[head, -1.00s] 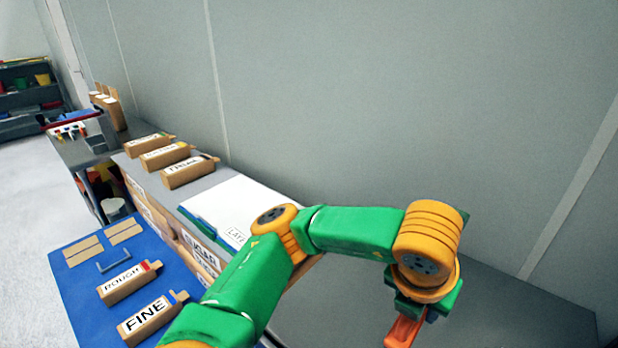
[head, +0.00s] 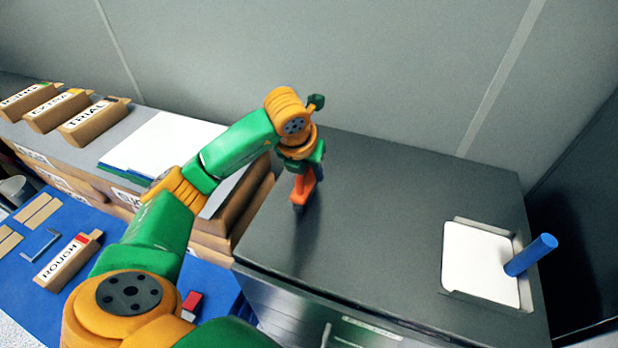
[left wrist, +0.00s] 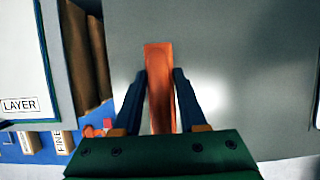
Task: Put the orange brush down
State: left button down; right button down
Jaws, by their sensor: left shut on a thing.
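The orange brush (head: 304,186) is held nearly upright, its dark lower end at or just above the dark grey counter top (head: 370,215). I cannot tell whether it touches. My left gripper (head: 305,172) is shut on the brush near the counter's left part. In the left wrist view the orange brush (left wrist: 159,85) lies between the two dark fingers of my left gripper (left wrist: 159,80), with the grey surface beyond. My right gripper is not in view.
A white plate in a metal frame (head: 480,262) with a blue handle (head: 530,255) sits at the counter's right. Wooden boxes (head: 240,205) border the counter's left edge. A blue mat (head: 50,290) holds the ROUGH block (head: 68,262). The counter's middle is clear.

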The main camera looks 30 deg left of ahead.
pick_arm(q)
jog(key=shift+s+d+f+p, duration=0.1)
jog(key=shift+f+p, duration=0.2)
jog(key=shift+f, duration=0.75)
jog(key=shift+f, duration=0.15)
jog(key=shift+c, duration=2.3)
grip_release()
